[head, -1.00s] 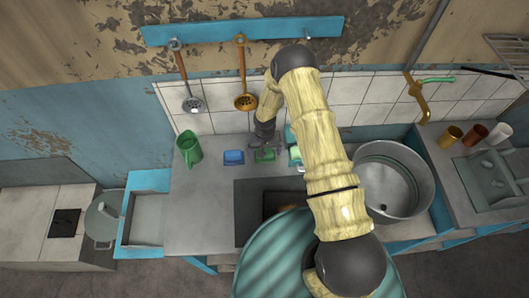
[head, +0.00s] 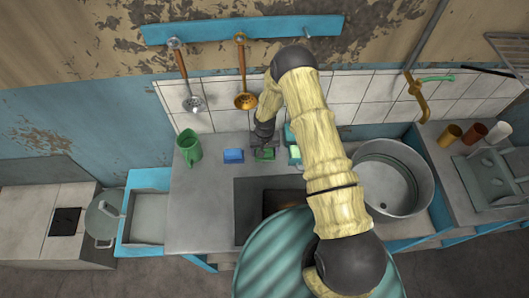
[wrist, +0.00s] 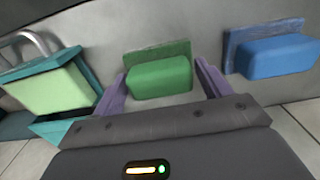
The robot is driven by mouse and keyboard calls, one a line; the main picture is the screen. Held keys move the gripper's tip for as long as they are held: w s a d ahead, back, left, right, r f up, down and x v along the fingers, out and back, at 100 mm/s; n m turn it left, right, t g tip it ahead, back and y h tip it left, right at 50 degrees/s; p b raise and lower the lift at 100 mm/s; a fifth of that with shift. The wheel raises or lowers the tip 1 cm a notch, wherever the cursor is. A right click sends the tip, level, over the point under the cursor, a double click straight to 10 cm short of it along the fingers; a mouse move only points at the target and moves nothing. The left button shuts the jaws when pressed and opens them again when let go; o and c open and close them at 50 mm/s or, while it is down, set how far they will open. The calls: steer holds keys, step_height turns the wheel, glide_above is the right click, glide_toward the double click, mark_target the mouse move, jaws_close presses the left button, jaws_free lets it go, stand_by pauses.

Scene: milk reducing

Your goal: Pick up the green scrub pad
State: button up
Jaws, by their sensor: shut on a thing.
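The green scrub pad (head: 265,154) is on the grey counter, between a blue pad and a teal holder. In the wrist view the green pad (wrist: 160,72) is a block with a darker green layer along its far side. My gripper (head: 262,143) reaches down to it from behind. In the wrist view the two purple fingers of my gripper (wrist: 160,82) stand on either side of the green pad and are shut on it. The pad's underside is hidden, so I cannot tell whether it touches the counter.
A blue pad (wrist: 275,52) lies beside the green one. A teal holder with a pale green block (wrist: 50,92) stands on the other side.

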mark_target(266, 149)
steer(key=shift+r, duration=0.15)
step_height(266, 149, up, 10)
steer(key=b, duration=0.3)
steer(key=shift+b, duration=0.3)
stand_by(0.3)
steer(key=shift+o, duration=1)
steer(key=shift+d+f, duration=0.15)
steer(key=shift+f, duration=0.05)
steer(key=shift+c, duration=0.5)
steer(key=s+d, duration=0.1)
steer(key=d, duration=0.2)
steer(key=s+d+f, duration=0.1)
steer(key=s+d, duration=0.1)
steer(key=d, duration=0.2)
steer(key=s+d+f, duration=0.1)
steer(key=d, duration=0.2)
steer(key=shift+s+d+f+b, duration=0.2)
steer(key=shift+s+d+b, duration=0.1)
steer(key=shift+s+d, duration=0.05)
steer(key=shift+a, duration=0.1)
